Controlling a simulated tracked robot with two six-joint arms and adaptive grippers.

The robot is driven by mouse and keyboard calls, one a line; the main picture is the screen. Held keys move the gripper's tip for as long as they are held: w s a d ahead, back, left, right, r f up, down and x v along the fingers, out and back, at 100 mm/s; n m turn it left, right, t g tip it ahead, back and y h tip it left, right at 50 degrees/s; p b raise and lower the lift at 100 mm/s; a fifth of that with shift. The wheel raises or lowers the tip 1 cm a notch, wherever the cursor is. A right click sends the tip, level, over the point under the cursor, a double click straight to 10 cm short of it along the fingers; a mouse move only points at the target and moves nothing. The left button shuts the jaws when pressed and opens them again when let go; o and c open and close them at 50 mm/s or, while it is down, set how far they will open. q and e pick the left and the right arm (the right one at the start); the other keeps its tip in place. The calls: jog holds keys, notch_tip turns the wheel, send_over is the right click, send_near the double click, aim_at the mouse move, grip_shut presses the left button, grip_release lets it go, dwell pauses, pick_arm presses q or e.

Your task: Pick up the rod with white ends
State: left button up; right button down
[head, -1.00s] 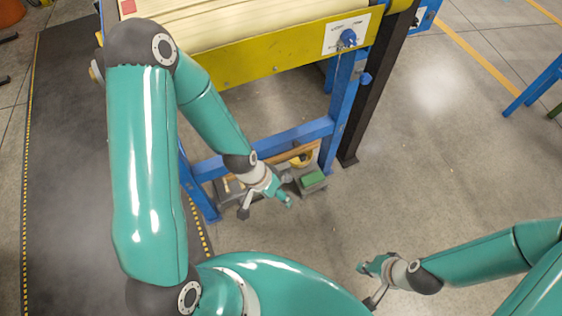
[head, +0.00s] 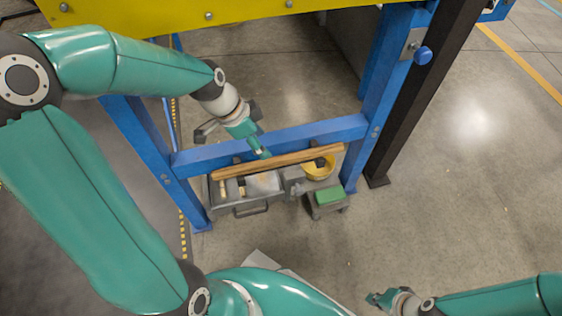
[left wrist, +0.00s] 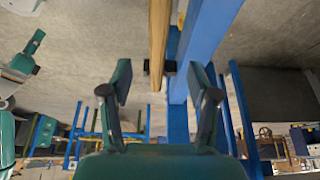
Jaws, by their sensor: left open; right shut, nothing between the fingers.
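A long wooden rod (head: 285,162) lies nearly level along the near side of a blue crossbar (head: 335,130), above a grey tray. I cannot make out white on its ends. My left gripper (head: 261,151) is open, with its tip close to the middle of the rod; contact cannot be told. In the left wrist view the rod (left wrist: 158,35) runs away from me, in line with the gap between the open fingers (left wrist: 160,72), with nothing held. My right gripper (head: 373,299) is shut and empty at the lower right, away from the rod.
The grey tray (head: 250,211) holds small pale pieces. A yellow bowl (head: 319,172) and a green block (head: 329,196) on a small grey stand are to its right. Blue legs (head: 385,95) flank the rod. Floor (head: 450,200) to the right is clear.

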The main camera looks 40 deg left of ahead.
pick_arm(q)
jog(key=b+x, duration=0.1)
jog(key=x, duration=0.3)
jog(key=shift+w+d, duration=0.1)
jog(key=shift+d, duration=0.1)
jog(key=b+x, duration=0.2)
jog(key=x, duration=0.3)
jog(key=shift+w+d+f, duration=0.15)
jog(key=shift+f, duration=0.15)
jog(key=shift+c, duration=0.3)
jog(key=c, duration=1.1)
jog(key=shift+r, duration=0.15)
